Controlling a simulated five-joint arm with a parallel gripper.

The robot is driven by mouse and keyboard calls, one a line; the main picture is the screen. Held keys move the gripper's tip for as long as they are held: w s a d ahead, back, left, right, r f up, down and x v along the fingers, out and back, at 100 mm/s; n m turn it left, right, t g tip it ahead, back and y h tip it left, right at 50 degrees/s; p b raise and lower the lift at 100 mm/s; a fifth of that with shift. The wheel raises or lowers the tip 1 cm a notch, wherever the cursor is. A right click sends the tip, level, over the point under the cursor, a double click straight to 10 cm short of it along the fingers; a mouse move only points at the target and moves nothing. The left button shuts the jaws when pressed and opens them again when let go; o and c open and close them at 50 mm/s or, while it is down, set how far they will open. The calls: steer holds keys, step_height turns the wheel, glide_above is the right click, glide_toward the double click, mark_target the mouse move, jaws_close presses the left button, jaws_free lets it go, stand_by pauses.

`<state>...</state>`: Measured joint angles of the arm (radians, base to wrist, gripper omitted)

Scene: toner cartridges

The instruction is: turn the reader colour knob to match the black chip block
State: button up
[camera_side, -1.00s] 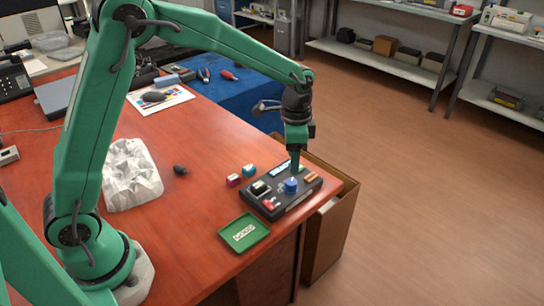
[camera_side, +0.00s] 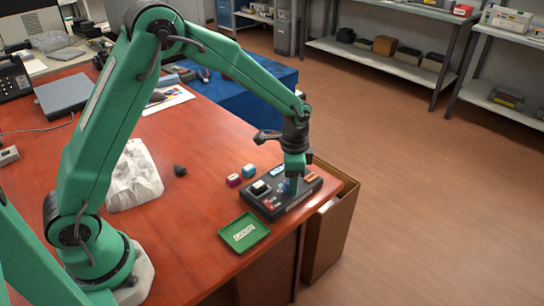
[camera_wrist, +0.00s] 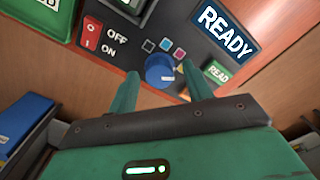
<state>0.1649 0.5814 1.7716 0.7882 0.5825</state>
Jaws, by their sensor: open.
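The dark reader (camera_side: 272,206) sits near the table's front right corner. Its blue round knob (camera_wrist: 159,70) shows clearly in the wrist view, beside small coloured square marks (camera_wrist: 165,44). My gripper (camera_side: 291,186) is open and low over the reader, pointing down. In the wrist view its two green fingers stand on either side of the knob, with the knob between them; I cannot tell whether they touch it. The knob's pointer direction is not clear. A black-and-white chip block (camera_side: 260,187) sits on the reader's left part in the side view.
A magenta block (camera_side: 233,180) and a cyan block (camera_side: 249,170) stand left of the reader. A green tray (camera_side: 231,245) lies in front of it. The reader has a READY display (camera_wrist: 225,32) and a red switch (camera_wrist: 90,33). A cardboard box (camera_side: 333,232) stands beyond the table edge.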

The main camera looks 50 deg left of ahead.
steer(key=c, duration=1)
